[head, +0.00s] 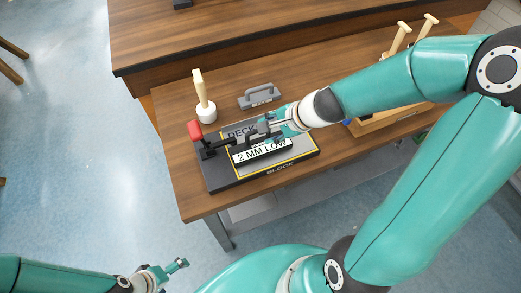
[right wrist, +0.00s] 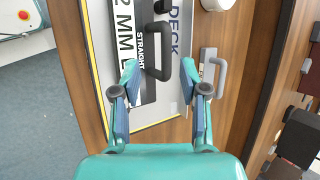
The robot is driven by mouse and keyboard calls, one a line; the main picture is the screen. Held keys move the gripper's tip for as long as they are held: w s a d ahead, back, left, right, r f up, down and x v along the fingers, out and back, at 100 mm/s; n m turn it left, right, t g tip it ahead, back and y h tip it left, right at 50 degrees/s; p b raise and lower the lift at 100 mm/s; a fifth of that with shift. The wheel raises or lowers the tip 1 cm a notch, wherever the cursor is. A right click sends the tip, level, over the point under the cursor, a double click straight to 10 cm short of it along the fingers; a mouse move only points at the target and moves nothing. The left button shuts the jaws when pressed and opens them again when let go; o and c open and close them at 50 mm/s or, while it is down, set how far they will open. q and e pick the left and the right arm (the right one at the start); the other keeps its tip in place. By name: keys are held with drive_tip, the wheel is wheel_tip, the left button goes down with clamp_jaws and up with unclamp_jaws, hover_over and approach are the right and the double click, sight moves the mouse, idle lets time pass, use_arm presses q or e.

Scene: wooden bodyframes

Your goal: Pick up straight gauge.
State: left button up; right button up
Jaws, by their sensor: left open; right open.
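The straight gauge (right wrist: 143,80) is a bar with a "STRAIGHT" label and a black loop handle (right wrist: 164,50). In the right wrist view it lies along the board, with the handle between my right gripper's fingers. My right gripper (right wrist: 159,68) is open, one finger on each side; I cannot tell whether either touches. In the head view my right gripper (head: 272,126) is over the board and partly hides the gauge. A white "2 MM LOW" label (head: 262,150) shows beside it. My left gripper (head: 178,267) is open and empty, low over the floor at the bottom left.
The dark block board (head: 222,180) lies on the wooden table (head: 180,170), with a red-handled clamp (head: 195,130) at its left end. A grey handled tool (head: 260,96) and a white-based mallet (head: 205,108) stand behind it. A wooden tray (head: 390,122) is at the right.

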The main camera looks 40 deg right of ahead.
sight(261, 143)
drive_tip(key=b+x, duration=0.1)
drive_tip(key=x, duration=0.2)
drive_tip(key=b+x, duration=0.1)
drive_tip(key=x, duration=0.2)
drive_tip(key=shift+w+d+r, duration=0.15)
drive_tip(key=shift+w+r, duration=0.05)
drive_tip(key=shift+w, duration=0.1)
drive_tip(key=shift+r, duration=0.1)
drive_tip(key=shift+c, duration=0.2)
clamp_jaws()
